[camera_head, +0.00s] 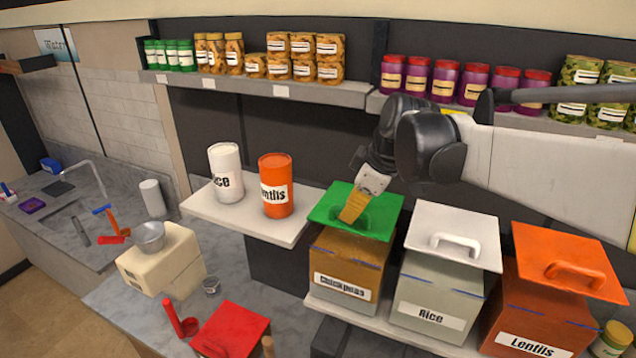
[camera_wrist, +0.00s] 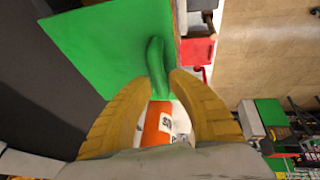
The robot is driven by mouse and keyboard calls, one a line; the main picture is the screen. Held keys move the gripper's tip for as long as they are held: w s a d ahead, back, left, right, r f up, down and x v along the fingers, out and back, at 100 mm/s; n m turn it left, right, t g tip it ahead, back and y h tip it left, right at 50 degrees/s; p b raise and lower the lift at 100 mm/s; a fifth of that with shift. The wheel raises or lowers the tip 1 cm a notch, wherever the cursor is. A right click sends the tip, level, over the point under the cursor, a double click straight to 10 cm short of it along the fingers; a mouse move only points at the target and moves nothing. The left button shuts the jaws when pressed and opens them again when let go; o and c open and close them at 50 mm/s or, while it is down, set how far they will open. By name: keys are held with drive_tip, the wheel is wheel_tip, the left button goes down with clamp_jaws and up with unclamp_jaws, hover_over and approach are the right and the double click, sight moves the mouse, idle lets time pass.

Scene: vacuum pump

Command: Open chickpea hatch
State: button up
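The chickpea bin (camera_head: 345,272) is a brown box labelled "Chickpeas", with a flat green lid (camera_head: 385,206) on top. The lid also fills the upper left of the wrist view (camera_wrist: 105,45). Its green loop handle (camera_wrist: 156,58) stands between my fingertips. My gripper (camera_head: 351,212) points down at the lid from above, with yellow fingers. In the wrist view the two fingertips (camera_wrist: 163,82) close in on both sides of the handle and appear to touch it. The lid lies over the box top. In the head view my fingers hide part of the handle.
A rice bin (camera_head: 435,300) with a white lid and a lentils bin (camera_head: 540,305) with an orange lid stand to the right. A white canister (camera_head: 226,172) and an orange canister (camera_head: 276,186) stand on a ledge to the left. Shelves of jars (camera_head: 260,88) run behind my arm.

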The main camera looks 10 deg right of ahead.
clamp_jaws()
